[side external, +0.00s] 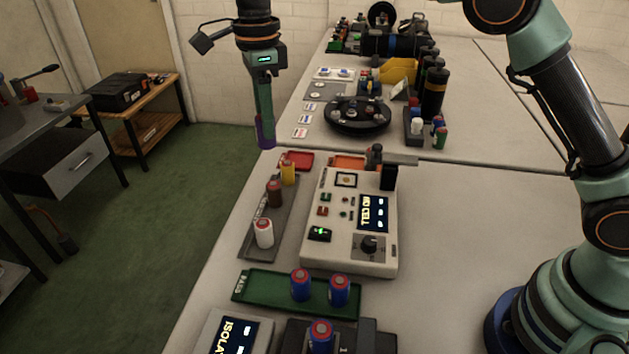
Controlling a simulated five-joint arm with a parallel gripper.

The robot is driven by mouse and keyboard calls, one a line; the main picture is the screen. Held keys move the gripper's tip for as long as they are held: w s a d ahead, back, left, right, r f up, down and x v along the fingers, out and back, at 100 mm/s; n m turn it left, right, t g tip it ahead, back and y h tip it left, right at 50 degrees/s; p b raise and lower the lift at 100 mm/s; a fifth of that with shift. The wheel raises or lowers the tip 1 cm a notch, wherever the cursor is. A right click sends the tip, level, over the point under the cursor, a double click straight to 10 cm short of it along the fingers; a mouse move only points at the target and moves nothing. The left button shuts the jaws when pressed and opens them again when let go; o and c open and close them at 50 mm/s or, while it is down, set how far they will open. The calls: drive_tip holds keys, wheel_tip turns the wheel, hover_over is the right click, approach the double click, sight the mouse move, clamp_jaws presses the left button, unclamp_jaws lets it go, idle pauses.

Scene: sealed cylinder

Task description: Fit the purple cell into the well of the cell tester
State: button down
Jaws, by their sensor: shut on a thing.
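My gripper (265,138) points down at the upper left of centre, above the left edge of the bench. It is shut on the purple cell (266,131), which shows low between the fingers; the fingers hide part of it. The cell tester (318,252) is a pale box on the bench, below and to the right of the gripper. It has a lit screen, a dark knob, small buttons and a black block at its back right. A dark-framed square (346,180) lies on its top; I cannot tell if this is the well. The held cell is apart from the tester.
A grey tray (251,246) with yellow, brown and white cells stands left of the tester. A green tray (262,291) with blue cells lies in front. Red (299,160) and orange bins are behind. A black round carousel (358,128) stands farther back. Bare bench lies right.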

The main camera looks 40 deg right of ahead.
drive_tip(key=s+d+r, duration=0.1)
drive_tip(key=d+r, duration=0.1)
drive_tip(key=d, duration=0.7)
drive_tip(key=d+r, duration=0.2)
drive_tip(key=d, duration=0.7)
drive_tip(key=shift+n, duration=0.3)
drive_tip(key=shift+s+d+f, duration=0.1)
drive_tip(key=shift+f, duration=4.75)
drive_tip(key=shift+d+f, duration=0.1)
drive_tip(key=shift+f, duration=4.75)
drive_tip(key=shift+f, duration=0.25)
drive_tip(key=shift+c, duration=2.3)
unclamp_jaws()
